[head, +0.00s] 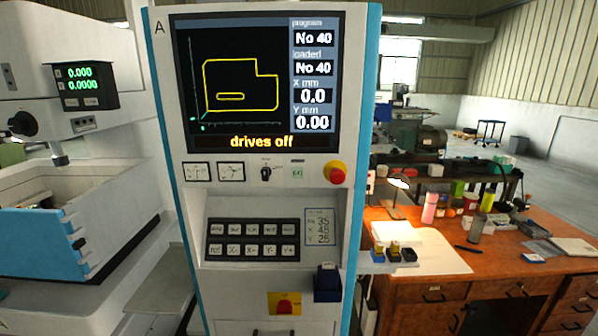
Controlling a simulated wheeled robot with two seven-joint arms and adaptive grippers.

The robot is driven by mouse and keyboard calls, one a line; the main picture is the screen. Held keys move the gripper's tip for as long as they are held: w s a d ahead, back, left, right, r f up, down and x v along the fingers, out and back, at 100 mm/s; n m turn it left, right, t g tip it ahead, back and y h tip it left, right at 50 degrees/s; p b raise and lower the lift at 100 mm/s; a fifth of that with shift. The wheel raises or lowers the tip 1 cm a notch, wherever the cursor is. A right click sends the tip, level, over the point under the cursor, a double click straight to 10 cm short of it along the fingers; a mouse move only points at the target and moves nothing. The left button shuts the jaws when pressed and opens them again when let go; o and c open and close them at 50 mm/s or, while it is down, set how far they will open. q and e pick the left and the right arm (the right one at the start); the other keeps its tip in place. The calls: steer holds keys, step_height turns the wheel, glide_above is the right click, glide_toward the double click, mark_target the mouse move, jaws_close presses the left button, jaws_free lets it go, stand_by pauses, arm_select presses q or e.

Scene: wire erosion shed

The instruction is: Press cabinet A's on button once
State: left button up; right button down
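Cabinet A (193,190) stands upright in the middle of the head view, white with blue edges and the letter A at its top left. Its screen (240,120) shows a yellow outline, program No 40, loaded No 40, X 0.0, Y 0.00 and the words "drives off". Below it is a black keypad (252,240) with two rows of pale keys. The key labels are too small to read surely, so I cannot tell which is the on button. A red mushroom button on a yellow ring (335,172) sits right below the screen. Neither gripper is in view.
A red rotary switch on a yellow plate (284,304) and a dark blue box (327,283) are low on the cabinet. A white machine (85,120) stands at the left. A wooden desk (420,290) with a lamp, bottles and papers stands at the right.

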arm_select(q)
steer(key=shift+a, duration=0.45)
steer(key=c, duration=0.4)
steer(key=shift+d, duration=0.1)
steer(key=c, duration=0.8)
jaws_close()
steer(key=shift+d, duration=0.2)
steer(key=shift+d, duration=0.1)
